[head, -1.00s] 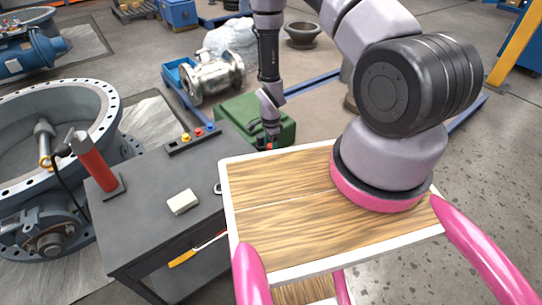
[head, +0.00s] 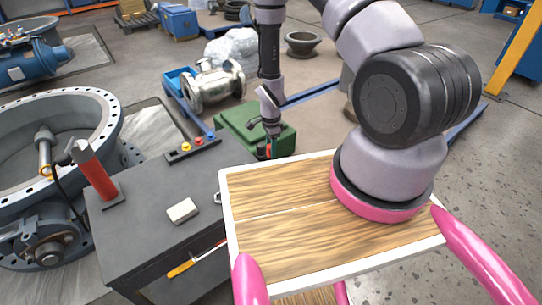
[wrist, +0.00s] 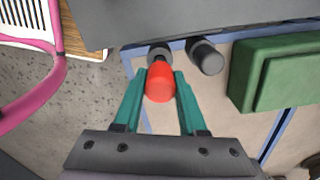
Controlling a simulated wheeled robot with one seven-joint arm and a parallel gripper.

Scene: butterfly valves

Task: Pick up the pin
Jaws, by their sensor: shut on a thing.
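The pin has a red-orange rounded head (wrist: 160,84). In the wrist view it sits between the two teal fingers of my gripper (wrist: 158,88), which is shut on it. In the head view my gripper (head: 269,149) hangs beyond the far edge of my wooden tray, to the right of the grey table, in front of the green box. A small red patch of the pin shows there. Its lower end is hard to make out.
The grey table (head: 150,225) bears a black rack (head: 178,157) with yellow, red and blue knobs, a pale block (head: 182,210) and a red cylinder (head: 95,175) on a stand. A green box (head: 235,120) stands behind. A large flanged valve (head: 60,120) is at left.

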